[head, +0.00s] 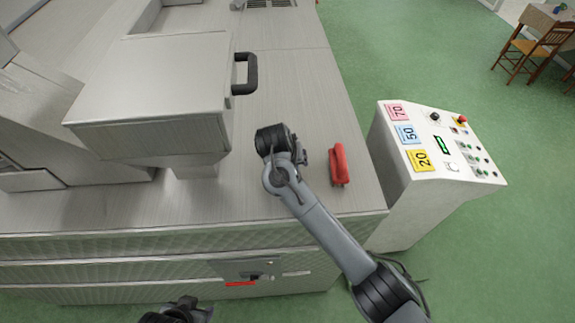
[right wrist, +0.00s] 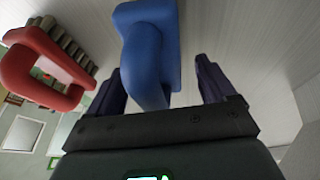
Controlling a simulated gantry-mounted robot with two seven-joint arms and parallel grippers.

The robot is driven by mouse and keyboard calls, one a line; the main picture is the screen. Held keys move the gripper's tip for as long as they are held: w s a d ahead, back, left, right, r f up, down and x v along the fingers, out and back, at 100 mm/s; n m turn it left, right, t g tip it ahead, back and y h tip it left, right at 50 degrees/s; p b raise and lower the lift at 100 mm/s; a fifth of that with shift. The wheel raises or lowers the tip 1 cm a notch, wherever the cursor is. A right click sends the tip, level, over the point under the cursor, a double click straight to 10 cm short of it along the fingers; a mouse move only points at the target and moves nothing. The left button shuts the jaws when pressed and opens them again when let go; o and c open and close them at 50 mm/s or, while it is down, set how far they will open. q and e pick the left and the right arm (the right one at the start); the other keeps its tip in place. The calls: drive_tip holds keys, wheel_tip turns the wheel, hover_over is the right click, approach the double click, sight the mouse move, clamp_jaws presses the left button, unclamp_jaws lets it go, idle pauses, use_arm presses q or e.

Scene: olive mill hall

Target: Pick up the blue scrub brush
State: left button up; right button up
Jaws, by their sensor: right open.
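The blue scrub brush (right wrist: 143,60) shows in the right wrist view, with its looped handle between the fingers of my right gripper (right wrist: 160,78). The fingers stand apart on either side of it, and I see no grip on it. In the head view my right gripper (head: 303,156) is low over the steel counter, and the brush is hidden by my arm and wrist. Part of my left gripper (head: 186,312) shows at the bottom edge of the head view; its jaws cannot be made out.
A red scrub brush (head: 339,165) lies on the steel counter (head: 300,75) just right of my right gripper; it also shows in the wrist view (right wrist: 44,70). A steel housing with a black handle (head: 245,75) stands left. A control box (head: 440,150) stands right of the counter.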

drive_tip(key=shift+f, duration=0.1)
drive_tip(key=shift+c, duration=0.3)
drive_tip(key=c, duration=1.2)
drive_tip(key=shift+o, duration=0.2)
drive_tip(key=shift+r, duration=0.35)
drive_tip(key=shift+c, duration=1.2)
wheel_tip(320, 180, up, 10)
drive_tip(key=shift+f, duration=0.25)
clamp_jaws()
